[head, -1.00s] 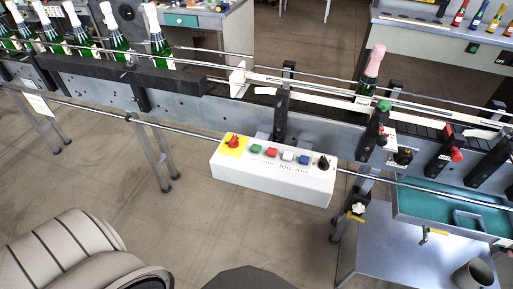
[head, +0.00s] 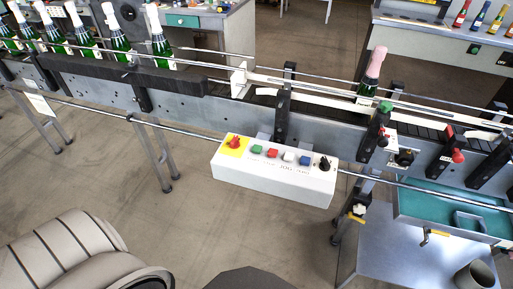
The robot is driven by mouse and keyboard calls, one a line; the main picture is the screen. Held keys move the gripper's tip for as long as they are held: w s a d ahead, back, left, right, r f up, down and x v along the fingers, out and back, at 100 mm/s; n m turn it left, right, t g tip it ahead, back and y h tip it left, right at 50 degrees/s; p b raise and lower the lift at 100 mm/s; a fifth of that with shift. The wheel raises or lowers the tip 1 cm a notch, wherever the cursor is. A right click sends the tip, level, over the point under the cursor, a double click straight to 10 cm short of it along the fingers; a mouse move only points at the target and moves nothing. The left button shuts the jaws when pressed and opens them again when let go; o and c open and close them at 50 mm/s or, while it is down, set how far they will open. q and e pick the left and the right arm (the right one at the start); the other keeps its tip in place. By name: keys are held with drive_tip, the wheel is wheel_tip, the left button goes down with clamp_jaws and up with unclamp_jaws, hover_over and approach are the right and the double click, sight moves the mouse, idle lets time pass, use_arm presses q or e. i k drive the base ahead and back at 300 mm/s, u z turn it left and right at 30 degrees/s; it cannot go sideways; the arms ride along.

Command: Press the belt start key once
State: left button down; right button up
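The control box (head: 270,182) is a long white box at the front of the conveyor belt (head: 215,105). On its top, from left to right, are a red mushroom button (head: 234,142) on a yellow plate, a green key (head: 257,149), a red key (head: 272,153), a white key (head: 288,156), a blue key (head: 305,160) and a black knob (head: 324,164). The labels are too small to read, so I cannot confirm which is the start key. Nothing covers the keys. Neither of my grippers is in view.
Several green bottles with pale tops (head: 163,46) stand on the belt at left. One bottle with a pink cap (head: 371,75) stands farther right. A teal tray (head: 450,211) and a grey side table (head: 400,255) are at lower right.

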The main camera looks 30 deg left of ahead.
sight(256, 149)
drive_tip(key=z, duration=2.4)
drive_tip(key=k, duration=0.7)
drive_tip(key=u, duration=1.65)
